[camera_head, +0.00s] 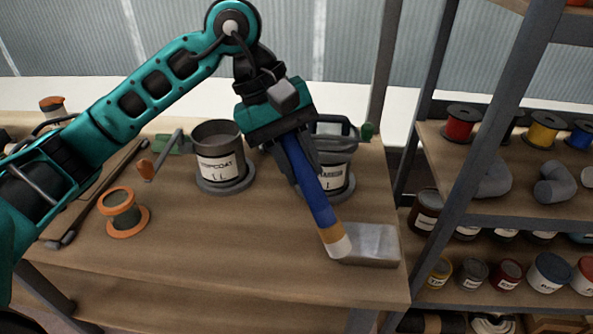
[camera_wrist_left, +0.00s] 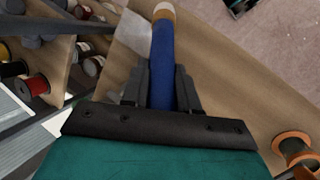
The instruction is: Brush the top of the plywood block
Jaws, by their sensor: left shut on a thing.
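My left gripper (camera_head: 300,165) is shut on the blue handle of a brush (camera_head: 315,195) and points down over the bench. The brush has a tan ferrule and pale bristles. Its bristle end is at the left edge of a flat grey block (camera_head: 372,244) near the bench's front right corner. I cannot tell whether the bristles touch the block. The block looks grey and smooth, without visible wood grain. In the left wrist view the brush (camera_wrist_left: 175,75) runs between the fingers, with the block (camera_wrist_left: 134,36) beside its tip. My right gripper is not in view.
A topcoat can (camera_head: 219,158) and a second labelled can (camera_head: 333,178), partly behind my gripper, stand on the bench (camera_head: 220,255). An orange spool (camera_head: 122,211) is at left. A shelf rack (camera_head: 470,180) with spools and tins stands at right. The bench's front middle is clear.

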